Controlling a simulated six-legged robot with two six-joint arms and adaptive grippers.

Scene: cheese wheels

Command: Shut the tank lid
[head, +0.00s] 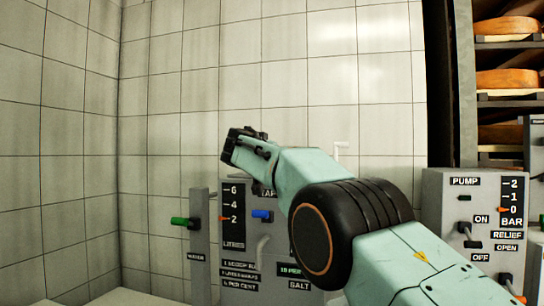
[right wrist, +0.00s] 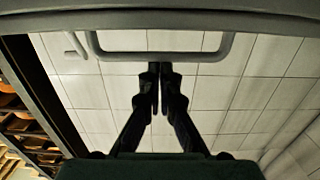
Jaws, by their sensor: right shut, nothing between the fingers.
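My right gripper (head: 240,145) is raised in front of the tiled wall, at the end of my pale green arm. In the right wrist view its two dark fingers (right wrist: 160,75) are together and hold nothing. A grey slab edge (right wrist: 160,20) with a bar handle (right wrist: 160,55) crosses the top of that view. It may be the tank lid, but I cannot tell for sure. The fingertips appear close to the handle in the picture; I cannot tell whether they touch it. No lid is clear in the head view. My left gripper is not in view.
A grey panel (head: 236,262) with a green lever (head: 185,222) and a blue lever (head: 262,215) stands behind my arm. A pump panel (head: 450,210) is at the right. Shelves hold cheese wheels (head: 506,79). The wall (head: 180,80) at upper left is unobstructed.

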